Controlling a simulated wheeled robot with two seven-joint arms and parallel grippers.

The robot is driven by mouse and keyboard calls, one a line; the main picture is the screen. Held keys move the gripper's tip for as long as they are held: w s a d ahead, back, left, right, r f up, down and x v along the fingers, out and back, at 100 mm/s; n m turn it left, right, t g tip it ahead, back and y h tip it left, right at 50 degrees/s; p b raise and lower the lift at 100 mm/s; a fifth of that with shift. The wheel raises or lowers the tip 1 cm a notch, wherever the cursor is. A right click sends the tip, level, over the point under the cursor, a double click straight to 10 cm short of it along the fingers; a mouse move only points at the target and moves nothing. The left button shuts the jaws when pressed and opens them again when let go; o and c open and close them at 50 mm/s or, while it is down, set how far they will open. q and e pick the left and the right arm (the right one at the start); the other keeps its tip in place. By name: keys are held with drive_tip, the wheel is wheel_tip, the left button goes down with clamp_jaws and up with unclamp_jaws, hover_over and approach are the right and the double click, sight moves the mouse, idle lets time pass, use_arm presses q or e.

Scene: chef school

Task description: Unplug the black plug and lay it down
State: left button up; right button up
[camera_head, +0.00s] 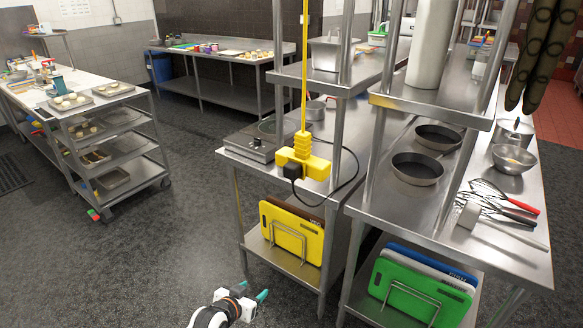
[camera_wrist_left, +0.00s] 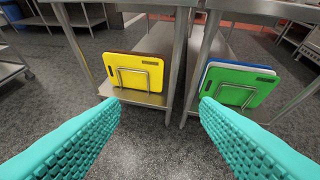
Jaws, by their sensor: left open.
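The black plug (camera_head: 292,171) sits in the left side of a yellow outlet block (camera_head: 308,164) that hangs on a yellow cord in front of the steel table. A black cable runs from the plug and loops right, up over the table to the hot plate (camera_head: 259,139). My left gripper (camera_head: 253,291) is low at the bottom of the head view, below and left of the plug. In the left wrist view its two teal fingers (camera_wrist_left: 160,125) are wide apart with nothing between them. The plug is not visible in the left wrist view. My right gripper is not in view.
A yellow cutting board (camera_head: 305,236) stands in a rack on the lower shelf; green and blue boards (camera_head: 421,287) stand to the right. Steel posts rise near the outlet. Pans (camera_head: 417,168) and whisks lie on the right table. The floor (camera_head: 190,215) at left is clear.

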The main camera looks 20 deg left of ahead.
use_arm(q)
drive_tip(key=w+d+r+m+t+h+p, duration=0.1)
drive_tip(key=w+r+t, duration=0.15)
drive_tip(key=r, duration=0.65)
drive_tip(key=w+d+r+t+h, duration=0.1)
drive_tip(key=w+r, duration=0.2)
drive_tip(key=r, duration=0.6)
drive_tip(key=m+t+h, duration=0.2)
approach(288, 174)
drive_tip(key=shift+w+d+r+p, duration=0.15)
drive_tip(key=shift+w+p, duration=0.15)
drive_tip(key=shift+w, duration=0.25)
drive_tip(key=shift+w, duration=0.1)
drive_tip(key=b+x, duration=0.3)
drive_tip(key=x, duration=0.4)
drive_tip(key=shift+w+d+f, duration=0.2)
drive_tip(key=shift+w, duration=0.15)
drive_tip(key=shift+w+d+r, duration=0.1)
drive_tip(key=shift+w+d, duration=0.1)
drive_tip(key=shift+w, duration=0.25)
drive_tip(key=shift+c, duration=0.4)
